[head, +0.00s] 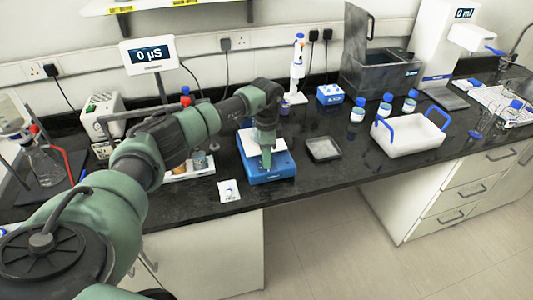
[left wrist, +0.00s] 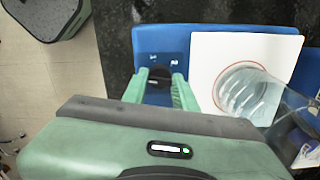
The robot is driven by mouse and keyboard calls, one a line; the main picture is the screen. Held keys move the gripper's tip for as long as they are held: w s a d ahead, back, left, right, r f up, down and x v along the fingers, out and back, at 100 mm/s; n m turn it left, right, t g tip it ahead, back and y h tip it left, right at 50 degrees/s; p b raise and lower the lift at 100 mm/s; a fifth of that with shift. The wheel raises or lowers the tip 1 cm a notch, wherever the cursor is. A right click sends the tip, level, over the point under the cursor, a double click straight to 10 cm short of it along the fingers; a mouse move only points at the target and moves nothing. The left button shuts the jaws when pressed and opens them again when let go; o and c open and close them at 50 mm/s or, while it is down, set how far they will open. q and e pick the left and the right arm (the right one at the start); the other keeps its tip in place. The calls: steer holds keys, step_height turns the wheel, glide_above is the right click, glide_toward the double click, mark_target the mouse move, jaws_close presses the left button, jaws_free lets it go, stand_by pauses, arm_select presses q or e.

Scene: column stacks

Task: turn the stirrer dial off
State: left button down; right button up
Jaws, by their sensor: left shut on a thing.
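The stirrer (head: 272,178) is a blue box with a white top plate (head: 284,161) on the dark bench. In the left wrist view its blue body (left wrist: 152,38) and white plate (left wrist: 212,52) fill the upper part. The dark round dial (left wrist: 159,82) sits on the blue body, between the fingers of my left gripper (left wrist: 159,86). My left gripper also shows in the head view (head: 266,158), pointing down at the stirrer and shut on the dial. It hides the dial there. My right gripper is not in view.
A clear glass vessel (left wrist: 246,92) is over the white plate in the left wrist view. A grey square dish (head: 323,149) lies right of the stirrer, and a white card (head: 228,191) left of it. A white tray with blue handles (head: 410,138) stands further right.

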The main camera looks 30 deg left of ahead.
arm_select(q)
steer(key=shift+w+a+r+n+p, duration=0.15)
steer(key=shift+n+p, duration=0.1)
steer(key=shift+n, duration=0.25)
steer(key=shift+d+r+n+p, duration=0.1)
steer(key=shift+n+p, duration=0.1)
steer(key=shift+n, duration=0.3)
steer(key=c, duration=1.4)
jaws_free()
steer(key=shift+f, duration=0.1)
steer(key=shift+r, duration=0.4)
step_height(320, 180, up, 7)
steer(key=shift+b, duration=1.25)
